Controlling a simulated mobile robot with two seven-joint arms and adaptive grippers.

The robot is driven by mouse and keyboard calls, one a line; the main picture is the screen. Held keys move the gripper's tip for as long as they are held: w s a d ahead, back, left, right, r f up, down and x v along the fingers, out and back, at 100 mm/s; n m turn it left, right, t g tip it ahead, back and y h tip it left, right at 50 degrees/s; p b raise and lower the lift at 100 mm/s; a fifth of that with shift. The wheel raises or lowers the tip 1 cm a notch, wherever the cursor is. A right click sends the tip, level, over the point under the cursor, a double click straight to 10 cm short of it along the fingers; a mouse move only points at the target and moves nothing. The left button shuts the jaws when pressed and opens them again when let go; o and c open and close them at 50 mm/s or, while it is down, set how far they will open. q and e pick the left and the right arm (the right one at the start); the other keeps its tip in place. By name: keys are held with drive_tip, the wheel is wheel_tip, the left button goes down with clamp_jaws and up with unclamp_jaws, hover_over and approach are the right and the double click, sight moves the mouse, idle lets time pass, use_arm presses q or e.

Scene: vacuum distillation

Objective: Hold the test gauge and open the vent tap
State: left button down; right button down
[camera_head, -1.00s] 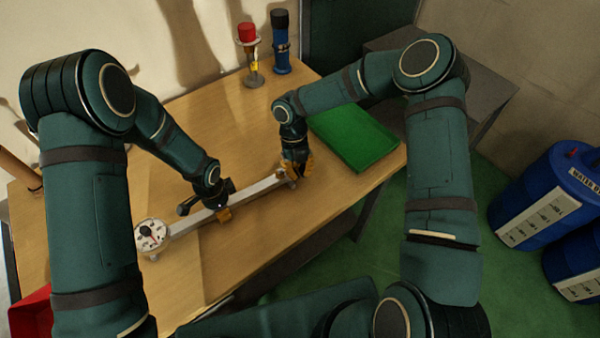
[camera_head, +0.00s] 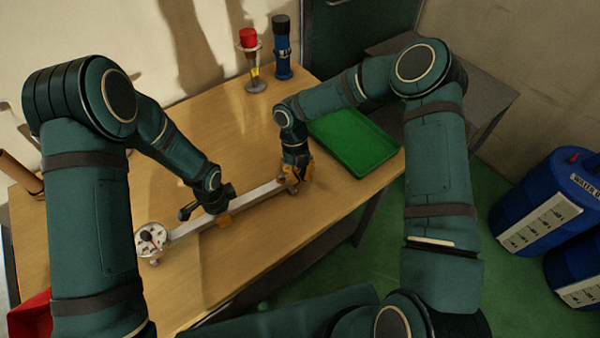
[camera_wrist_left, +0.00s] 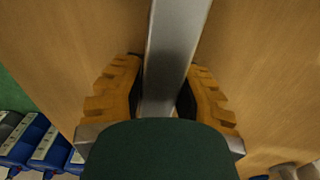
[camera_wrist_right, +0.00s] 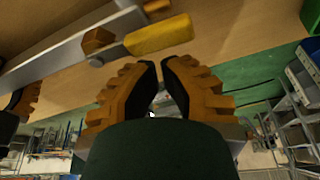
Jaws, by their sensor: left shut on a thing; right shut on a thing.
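The test gauge has a round white dial (camera_head: 150,238) at the left end of a grey metal bar (camera_head: 255,196) on the table. My left gripper (camera_head: 224,218) is shut around the bar, between the dial and its right end. In the left wrist view the bar (camera_wrist_left: 172,45) runs between its fingers. My right gripper (camera_head: 300,178) is at the bar's right end. The right wrist view shows the vent tap's yellow lever (camera_wrist_right: 158,36) and a brass nut (camera_wrist_right: 97,40) just past the fingertips. That gripper is shut on the tap, though the contact is unclear.
A green tray (camera_head: 357,140) lies right of my right gripper. A red-topped stand (camera_head: 250,62) and a dark blue bottle (camera_head: 282,50) stand at the back. A red bin (camera_head: 30,316) is at the lower left. Blue drums (camera_head: 545,203) stand on the floor at right.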

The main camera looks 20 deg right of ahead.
drive_tip(key=shift+s+a, duration=0.15)
drive_tip(key=shift+s, duration=0.5)
drive_tip(key=s, duration=0.2)
drive_tip(key=s+d, duration=0.1)
drive_tip(key=shift+s+d+r, duration=0.1)
drive_tip(key=shift+r, duration=0.15)
drive_tip(key=v, duration=0.9)
drive_tip(key=shift+a+r, duration=0.25)
drive_tip(key=shift+a, duration=0.15)
use_arm(q)
drive_tip(key=c, duration=0.7)
unclamp_jaws()
